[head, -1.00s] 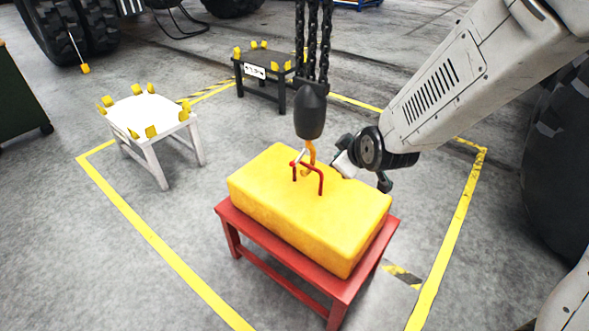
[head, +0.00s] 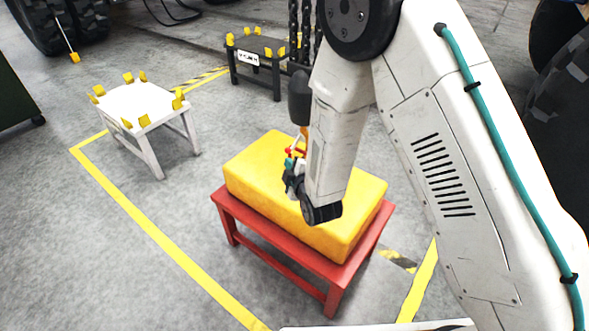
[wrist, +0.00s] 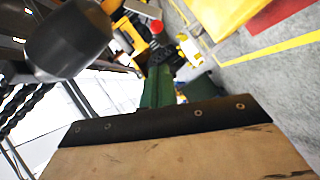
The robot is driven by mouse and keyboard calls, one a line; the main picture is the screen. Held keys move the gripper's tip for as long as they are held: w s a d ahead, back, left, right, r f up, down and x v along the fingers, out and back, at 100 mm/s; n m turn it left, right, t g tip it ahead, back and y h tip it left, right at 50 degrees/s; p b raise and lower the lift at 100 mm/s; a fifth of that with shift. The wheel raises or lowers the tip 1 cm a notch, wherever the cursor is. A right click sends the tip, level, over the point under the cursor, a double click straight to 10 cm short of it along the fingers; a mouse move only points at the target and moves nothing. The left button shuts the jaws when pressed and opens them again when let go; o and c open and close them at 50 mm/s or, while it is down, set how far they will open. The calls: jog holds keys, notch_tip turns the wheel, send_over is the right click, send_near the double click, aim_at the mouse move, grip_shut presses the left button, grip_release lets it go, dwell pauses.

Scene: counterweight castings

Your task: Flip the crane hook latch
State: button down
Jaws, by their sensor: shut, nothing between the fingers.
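The dark hook block (head: 299,95) hangs above the handle. The orange hook (head: 304,131) shows only as a sliver beside my forearm, and its latch cannot be made out there. My gripper (head: 291,166) is shut and empty, close to the handle over the casting. In the wrist view the hook block (wrist: 68,40) is large at upper left, with a red end (wrist: 157,27) near the fingers. Whether the fingers touch the latch is unclear.
A white stand (head: 140,105) with yellow corner stops is at left. A dark stand (head: 256,46) with similar stops is behind. Chains (head: 293,30) rise from the hook block.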

aim_at(286, 151)
jog(key=w+f, duration=0.1)
jog(key=w, duration=0.1)
jog(key=w+f, duration=0.1)
jog(key=w, duration=0.4)
jog(key=shift+w+f, duration=0.3)
jog(key=shift+f, duration=0.1)
